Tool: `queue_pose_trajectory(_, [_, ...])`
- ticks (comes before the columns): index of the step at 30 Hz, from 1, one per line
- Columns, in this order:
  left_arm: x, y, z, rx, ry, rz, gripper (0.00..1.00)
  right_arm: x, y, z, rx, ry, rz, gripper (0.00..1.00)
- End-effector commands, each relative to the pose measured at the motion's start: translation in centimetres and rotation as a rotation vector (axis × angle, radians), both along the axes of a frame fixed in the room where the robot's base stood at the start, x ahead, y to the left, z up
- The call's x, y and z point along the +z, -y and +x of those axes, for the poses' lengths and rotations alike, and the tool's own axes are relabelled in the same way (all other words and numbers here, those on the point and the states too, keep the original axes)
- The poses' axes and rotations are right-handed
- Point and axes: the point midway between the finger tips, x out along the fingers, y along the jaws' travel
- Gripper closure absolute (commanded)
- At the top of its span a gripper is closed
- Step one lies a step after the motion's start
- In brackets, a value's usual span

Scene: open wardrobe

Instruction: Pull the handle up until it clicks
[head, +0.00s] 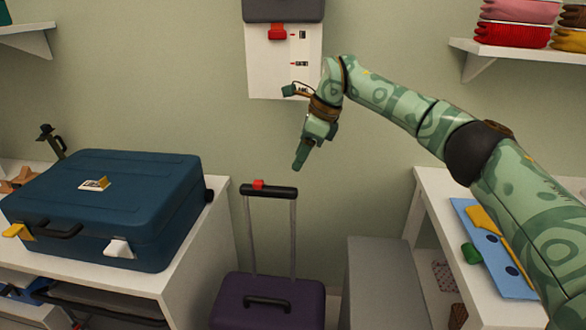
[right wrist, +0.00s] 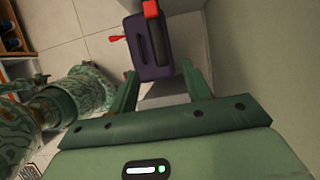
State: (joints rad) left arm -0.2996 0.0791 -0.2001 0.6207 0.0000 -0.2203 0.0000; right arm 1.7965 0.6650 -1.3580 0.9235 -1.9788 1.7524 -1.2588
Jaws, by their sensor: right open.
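The black pull handle (head: 269,191) with a red button stands raised on two grey rods above the purple suitcase (head: 262,302) in the head view. The suitcase stands on the floor and has a second, lower carry handle on top. In the right wrist view the handle with its red button (right wrist: 151,8) is at the top, above the suitcase (right wrist: 150,45). My right gripper (head: 300,158) hangs above and slightly right of the handle, apart from it. Its two fingers (right wrist: 160,85) are spread with nothing between them. My left gripper is not in view.
A blue suitcase (head: 115,200) lies on the white cabinet at left. A grey box-like panel (head: 385,285) stands right of the purple suitcase. A white shelf with a blue board (head: 495,250) is at right. A white wall panel (head: 268,75) hangs behind my right arm.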

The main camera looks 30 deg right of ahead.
Motion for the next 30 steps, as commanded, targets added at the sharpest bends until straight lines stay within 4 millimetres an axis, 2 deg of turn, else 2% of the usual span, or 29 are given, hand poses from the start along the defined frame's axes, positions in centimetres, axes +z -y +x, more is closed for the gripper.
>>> queue_pose_trajectory(1, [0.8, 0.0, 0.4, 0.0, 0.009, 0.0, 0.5, 2.0, 0.5, -0.4, -0.001, 0.007, -0.001, 0.51])
queue_pose_trajectory(3, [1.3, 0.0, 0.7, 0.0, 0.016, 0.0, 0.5, 3.5, 1.0, -0.7, -0.001, 0.006, 0.001, 0.51])
queue_pose_trajectory(9, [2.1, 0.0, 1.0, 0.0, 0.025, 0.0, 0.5, 6.0, 2.0, -1.4, 0.0, 0.004, 0.0, 0.51])
queue_pose_trajectory(30, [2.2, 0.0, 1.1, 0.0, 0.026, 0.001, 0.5, 6.4, 2.2, -1.5, 0.0, 0.001, 0.001, 0.51])
